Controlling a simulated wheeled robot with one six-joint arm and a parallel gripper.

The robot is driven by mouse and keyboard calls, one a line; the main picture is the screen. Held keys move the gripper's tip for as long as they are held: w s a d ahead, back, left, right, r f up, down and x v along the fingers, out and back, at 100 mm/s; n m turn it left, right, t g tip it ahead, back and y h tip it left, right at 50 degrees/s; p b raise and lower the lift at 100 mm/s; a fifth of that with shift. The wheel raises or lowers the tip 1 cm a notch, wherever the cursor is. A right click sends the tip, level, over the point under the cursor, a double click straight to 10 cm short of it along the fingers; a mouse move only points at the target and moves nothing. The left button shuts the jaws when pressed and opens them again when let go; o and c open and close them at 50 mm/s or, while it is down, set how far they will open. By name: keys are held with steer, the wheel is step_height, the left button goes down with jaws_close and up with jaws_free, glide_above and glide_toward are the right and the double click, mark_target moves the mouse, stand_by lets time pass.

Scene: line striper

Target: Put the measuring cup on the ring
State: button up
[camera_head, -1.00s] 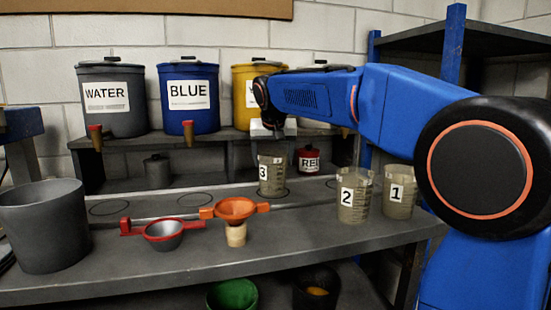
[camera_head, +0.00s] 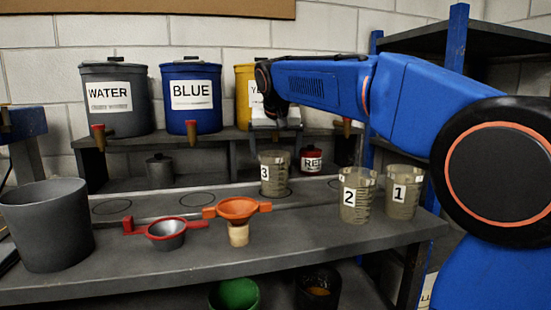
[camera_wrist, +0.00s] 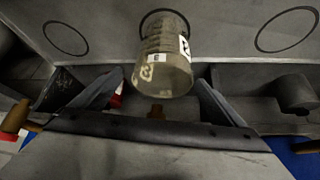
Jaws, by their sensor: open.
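The measuring cup marked 3 (camera_head: 274,174) is a clear, ridged beaker standing upright on the grey ledge at the back of the bench, on a dark ring (camera_head: 287,195). In the wrist view the cup (camera_wrist: 160,55) shows between the finger pads, with the ring's outline (camera_wrist: 165,12) around its base. My gripper (camera_wrist: 161,85) is open, with a gap to the cup on each side. In the head view my gripper (camera_head: 274,130) hangs just above the cup's rim. Measuring cups 2 (camera_head: 358,196) and 1 (camera_head: 403,193) stand to the right.
Two empty rings (camera_head: 111,207) (camera_head: 197,199) lie to the left on the ledge. Water (camera_head: 116,98), blue (camera_head: 190,100) and yellow (camera_head: 243,90) drums with taps stand behind. A red funnel (camera_head: 166,233), orange funnel (camera_head: 238,210) and grey bucket (camera_head: 47,225) are in front.

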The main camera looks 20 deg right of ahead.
steer(key=v, duration=0.8)
steer(key=shift+r, duration=0.2)
steer(key=shift+s, duration=0.15)
